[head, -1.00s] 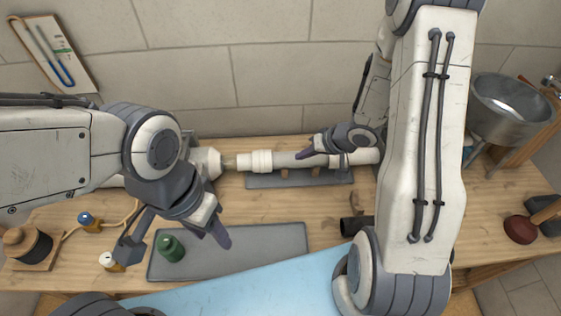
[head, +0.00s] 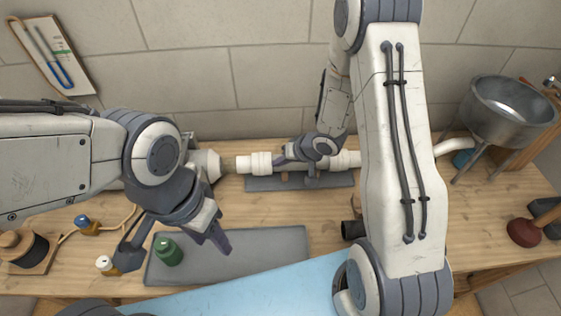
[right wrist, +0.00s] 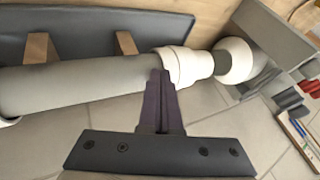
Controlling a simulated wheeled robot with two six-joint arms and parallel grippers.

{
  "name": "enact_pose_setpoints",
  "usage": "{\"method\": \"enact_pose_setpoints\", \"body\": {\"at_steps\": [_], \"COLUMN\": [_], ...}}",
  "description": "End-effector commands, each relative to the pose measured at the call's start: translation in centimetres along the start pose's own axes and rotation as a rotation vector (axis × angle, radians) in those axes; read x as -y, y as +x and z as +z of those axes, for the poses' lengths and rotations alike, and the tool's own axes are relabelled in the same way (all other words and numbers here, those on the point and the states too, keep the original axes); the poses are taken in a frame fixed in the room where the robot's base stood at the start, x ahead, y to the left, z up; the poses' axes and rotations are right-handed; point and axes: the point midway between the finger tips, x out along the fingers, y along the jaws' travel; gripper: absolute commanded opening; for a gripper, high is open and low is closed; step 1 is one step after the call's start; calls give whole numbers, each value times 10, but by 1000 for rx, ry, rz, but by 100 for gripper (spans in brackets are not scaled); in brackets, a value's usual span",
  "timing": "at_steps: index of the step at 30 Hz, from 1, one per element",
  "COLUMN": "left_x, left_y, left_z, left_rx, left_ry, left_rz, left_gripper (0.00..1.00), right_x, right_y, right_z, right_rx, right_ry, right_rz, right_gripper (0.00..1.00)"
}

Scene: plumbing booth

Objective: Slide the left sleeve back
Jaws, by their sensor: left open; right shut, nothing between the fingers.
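The left sleeve (head: 262,162) is a white collar around the left end of a grey pipe (head: 345,159). A gap with a narrower dark end lies between it and the white fitting (head: 207,164) further left. My right gripper (head: 281,157) is shut and empty at the pipe, just right of the sleeve. In the right wrist view its fingertips (right wrist: 160,76) are right beside the sleeve's rim (right wrist: 191,66); I cannot tell whether they touch. My left gripper (head: 176,247) is open and empty, away from the pipe, above the bench around a green bottle (head: 168,251).
The pipe rests on wooden supports (right wrist: 126,43) over a grey tray (head: 320,181). A grey mat (head: 262,245) lies in front. A wire spool (head: 25,248) and small bottles stand left. A metal basin (head: 497,110) and plunger (head: 523,231) are at right. The bench between tray and mat is clear.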

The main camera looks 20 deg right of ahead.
Motion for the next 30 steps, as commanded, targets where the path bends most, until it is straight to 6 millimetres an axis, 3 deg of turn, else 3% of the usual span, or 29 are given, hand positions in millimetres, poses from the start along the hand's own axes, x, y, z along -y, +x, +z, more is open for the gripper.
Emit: {"method": "enact_pose_setpoints", "body": {"at_steps": [6,10,23,30], "left_x": [-1,-1,-1,-2], "left_y": [-11,-13,-14,-33], "left_z": [-1,-1,-1,-2], "left_rx": [0,0,0,0], "left_ry": [0,0,0,0], "left_rz": [0,0,0,0], "left_gripper": [50,50,50,50], "right_x": [34,45,44,29], "right_y": [16,23,23,12], "right_z": [0,0,0,-3], "right_rx": [4,2,2,10], "right_ry": [-5,-4,-2,-12], "right_rz": [-3,-2,-1,-7], "right_gripper": [0,0,0,0]}}
